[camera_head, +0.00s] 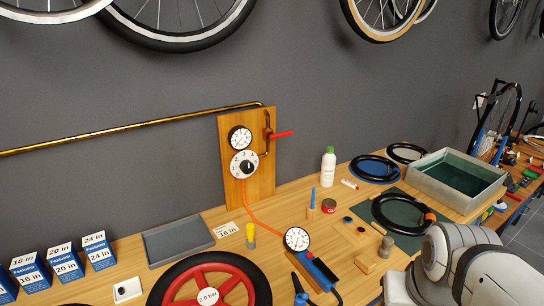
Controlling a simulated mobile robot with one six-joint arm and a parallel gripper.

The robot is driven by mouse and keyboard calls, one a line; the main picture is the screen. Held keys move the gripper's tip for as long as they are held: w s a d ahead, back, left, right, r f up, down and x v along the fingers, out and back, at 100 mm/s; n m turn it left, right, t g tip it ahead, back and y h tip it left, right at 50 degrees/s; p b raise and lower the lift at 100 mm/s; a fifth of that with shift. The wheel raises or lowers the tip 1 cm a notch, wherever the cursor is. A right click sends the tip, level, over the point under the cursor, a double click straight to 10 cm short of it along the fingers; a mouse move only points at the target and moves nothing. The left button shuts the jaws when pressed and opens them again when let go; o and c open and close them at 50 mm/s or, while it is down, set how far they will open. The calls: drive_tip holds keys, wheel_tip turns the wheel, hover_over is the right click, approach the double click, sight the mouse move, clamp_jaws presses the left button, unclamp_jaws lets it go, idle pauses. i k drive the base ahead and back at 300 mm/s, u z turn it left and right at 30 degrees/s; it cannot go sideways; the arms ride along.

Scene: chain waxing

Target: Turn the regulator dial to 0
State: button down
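The regulator dial (236,172) is a white disc with dark marks and a black knob at its centre. It is mounted on an upright wooden board (261,185) against the dark wall. My arm shows at the bottom right, well apart from the dial. My gripper is not in view.
A brass pipe (130,134) runs left along the wall. An orange hose leads down to a blue inflator with a gauge (298,239). Below the board lie a grey tray (178,240) and a red-rimmed wheel (262,284). A white bottle (328,167) stands to the right.

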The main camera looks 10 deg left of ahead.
sight(246, 165)
drive_tip(key=u, duration=1.35)
drive_tip(key=k, duration=0.7)
drive_tip(key=z, duration=0.3)
drive_tip(key=i, duration=1)
